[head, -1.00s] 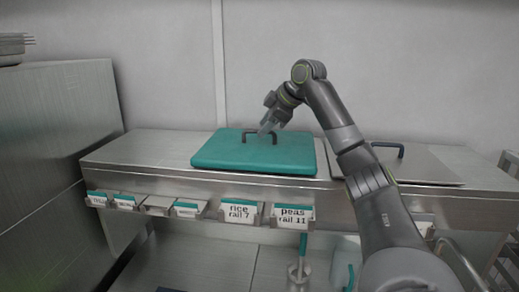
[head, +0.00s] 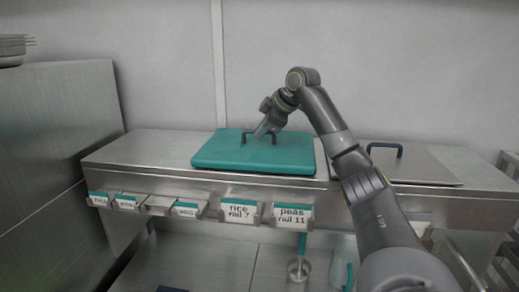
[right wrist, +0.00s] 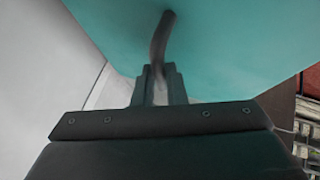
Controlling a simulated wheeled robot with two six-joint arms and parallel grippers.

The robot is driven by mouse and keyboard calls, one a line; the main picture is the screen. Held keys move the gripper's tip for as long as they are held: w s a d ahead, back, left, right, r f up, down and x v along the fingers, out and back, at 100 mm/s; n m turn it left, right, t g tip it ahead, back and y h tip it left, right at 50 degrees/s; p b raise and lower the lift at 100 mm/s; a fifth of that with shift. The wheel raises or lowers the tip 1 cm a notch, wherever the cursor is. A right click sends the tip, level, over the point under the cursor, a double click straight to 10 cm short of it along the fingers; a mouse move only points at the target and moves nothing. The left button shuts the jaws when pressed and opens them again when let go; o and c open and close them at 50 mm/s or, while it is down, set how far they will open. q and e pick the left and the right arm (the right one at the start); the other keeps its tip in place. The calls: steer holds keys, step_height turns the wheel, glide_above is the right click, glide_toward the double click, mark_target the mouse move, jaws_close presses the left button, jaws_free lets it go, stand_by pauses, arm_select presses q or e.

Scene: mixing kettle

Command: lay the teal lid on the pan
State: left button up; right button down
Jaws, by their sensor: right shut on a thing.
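The teal lid (head: 230,158) lies flat over the left part of the steel counter top. Its dark arched handle (head: 273,136) stands up from its middle. The pan cannot be seen under it. My right gripper (head: 262,130) is at the left part of the handle, its fingers pointing down. In the right wrist view the fingers (right wrist: 159,85) are shut on the dark handle (right wrist: 160,38), with the teal lid (right wrist: 230,40) filling the space behind. My left gripper is not in view.
A steel cover (head: 425,174) with a dark handle (head: 384,146) lies to the right, partly behind my right arm. Labels "rice rail 7" (head: 239,211) and "peas rail 11" (head: 292,215) hang on the counter front. A teal-handled tool (head: 302,243) stands below. A steel cabinet (head: 60,140) is at left.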

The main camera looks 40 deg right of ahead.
steer(key=shift+r, duration=0.1)
steer(key=shift+r+p, duration=0.4)
steer(key=shift+r, duration=2.05)
